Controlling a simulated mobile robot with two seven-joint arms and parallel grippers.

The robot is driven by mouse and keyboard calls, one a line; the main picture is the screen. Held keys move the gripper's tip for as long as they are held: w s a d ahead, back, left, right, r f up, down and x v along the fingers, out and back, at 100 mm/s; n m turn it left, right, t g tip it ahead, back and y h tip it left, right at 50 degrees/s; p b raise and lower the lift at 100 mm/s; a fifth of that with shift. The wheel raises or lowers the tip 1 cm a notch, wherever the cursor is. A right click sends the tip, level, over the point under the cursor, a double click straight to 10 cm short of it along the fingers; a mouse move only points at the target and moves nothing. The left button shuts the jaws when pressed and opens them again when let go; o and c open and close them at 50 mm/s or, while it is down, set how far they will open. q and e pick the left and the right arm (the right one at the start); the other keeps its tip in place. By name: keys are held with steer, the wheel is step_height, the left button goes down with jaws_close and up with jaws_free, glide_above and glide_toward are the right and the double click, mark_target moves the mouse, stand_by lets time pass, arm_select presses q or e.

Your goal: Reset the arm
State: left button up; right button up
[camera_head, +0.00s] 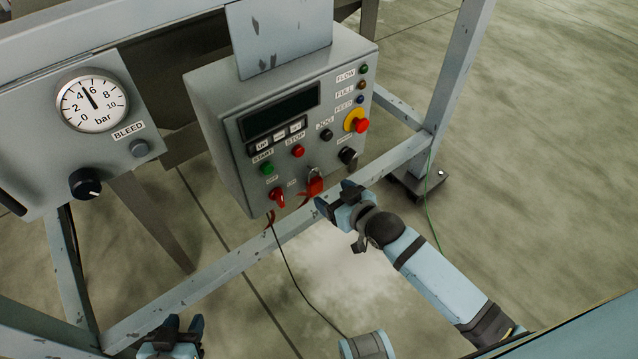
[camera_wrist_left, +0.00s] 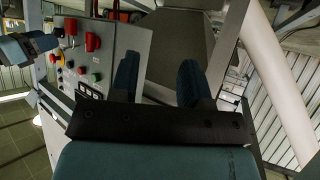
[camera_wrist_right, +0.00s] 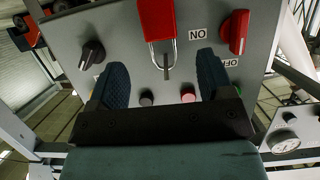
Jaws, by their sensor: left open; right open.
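My right gripper (camera_head: 338,203) is open just in front of the lower right of the grey control box (camera_head: 222,120). In the right wrist view its open fingers (camera_wrist_right: 158,85) point at the panel, with a red padlock (camera_wrist_right: 156,20) ahead between them and nothing held. The padlock also shows in the head view (camera_head: 315,184). A red rotary switch (camera_head: 277,196) is left of it. My left gripper (camera_head: 182,325) is open and empty, low at the bottom left, below the frame beam. In the left wrist view its fingers (camera_wrist_left: 158,80) show, with the panel beyond to the left.
A pressure gauge (camera_head: 92,103) and black knob (camera_head: 85,184) are on a grey box at left. The panel carries a red emergency stop (camera_head: 361,125) and several buttons. A grey frame beam (camera_head: 225,268) runs below the box. A thin cable (camera_head: 292,277) hangs down. Open floor (camera_head: 540,150) lies right.

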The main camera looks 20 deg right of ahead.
steer(key=s+f+m+g+h, duration=0.1)
steer(key=s+f+g, duration=0.1)
steer(key=s, duration=1.7)
arm_select(q)
step_height(320, 180, up, 16)
steer(key=s+a+p, duration=0.1)
steer(key=p, duration=2.2)
steer(key=shift+s+a+y, duration=0.15)
steer(key=shift+a+y, duration=0.15)
steer(key=shift+a, duration=0.05)
arm_select(e)
step_height(320, 180, up, 16)
steer(key=d, duration=0.1)
steer(key=shift+s+h, duration=0.25)
steer(key=shift+h, duration=0.05)
arm_select(q)
steer(key=shift+d+r, duration=0.1)
steer(key=shift+r, duration=0.1)
